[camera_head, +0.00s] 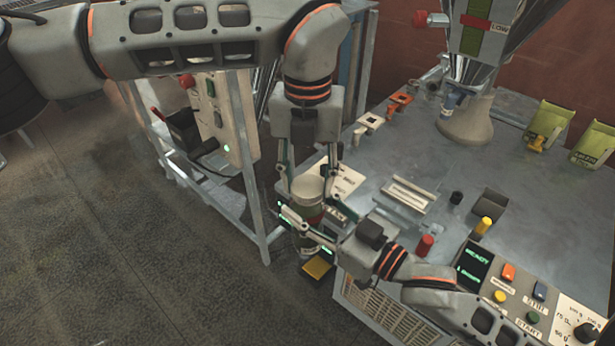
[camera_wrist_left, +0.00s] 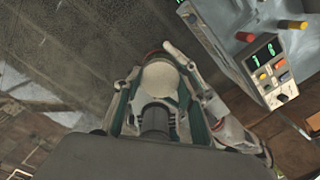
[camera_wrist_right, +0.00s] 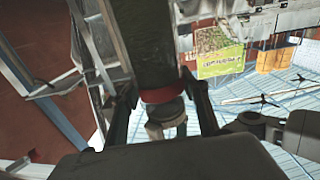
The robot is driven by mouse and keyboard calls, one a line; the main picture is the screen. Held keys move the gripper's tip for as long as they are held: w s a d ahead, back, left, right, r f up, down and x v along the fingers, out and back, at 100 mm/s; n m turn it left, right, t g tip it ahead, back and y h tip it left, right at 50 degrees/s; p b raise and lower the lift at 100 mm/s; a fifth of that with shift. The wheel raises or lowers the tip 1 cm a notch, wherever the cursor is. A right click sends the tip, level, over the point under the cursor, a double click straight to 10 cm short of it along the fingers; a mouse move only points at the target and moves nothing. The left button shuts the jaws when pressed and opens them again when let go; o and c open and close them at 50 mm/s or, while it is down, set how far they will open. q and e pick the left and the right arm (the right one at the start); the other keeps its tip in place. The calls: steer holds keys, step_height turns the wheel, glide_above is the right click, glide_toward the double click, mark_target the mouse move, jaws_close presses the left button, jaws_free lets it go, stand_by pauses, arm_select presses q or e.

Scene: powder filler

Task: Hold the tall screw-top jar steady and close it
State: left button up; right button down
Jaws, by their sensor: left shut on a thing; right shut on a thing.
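My right gripper (camera_head: 300,226) comes from the right and is shut on the jar lower down. In the right wrist view a red band (camera_wrist_right: 160,95) shows between its fingers. I cannot tell how far the lid is screwed on.
The grey table (camera_head: 440,165) carries a slotted pale block (camera_head: 408,194), a red peg (camera_head: 424,245) and a yellow peg (camera_head: 482,227). A control panel (camera_head: 510,290) lies at the front right.

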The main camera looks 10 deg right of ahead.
arm_select(q)
steer(key=m, duration=1.4)
steer(key=o, duration=1.3)
step_height(320, 180, up, 12)
steer(key=shift+f, duration=0.1)
